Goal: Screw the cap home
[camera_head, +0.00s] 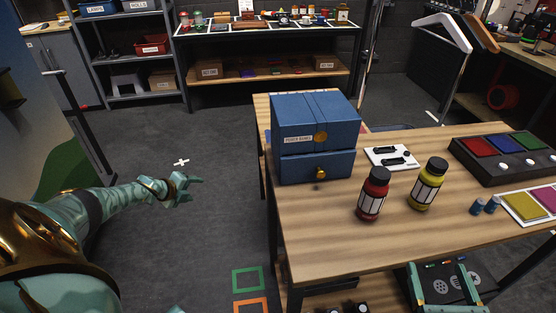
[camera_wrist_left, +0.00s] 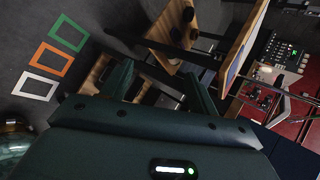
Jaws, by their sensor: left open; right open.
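A red bottle (camera_head: 373,195) with a black cap stands upright on the wooden table. A yellow bottle (camera_head: 427,185) with a black cap stands upright to its right. I cannot tell how tightly either cap sits. My left gripper (camera_head: 190,187) is open and empty over the floor, left of the table and well away from the bottles. Its spread fingers show in the left wrist view (camera_wrist_left: 160,78). My right gripper (camera_head: 440,270) is open at the table's front edge, below the yellow bottle in the picture, and it touches neither bottle.
A blue box (camera_head: 315,138) stands at the table's left back. The table's front left is clear.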

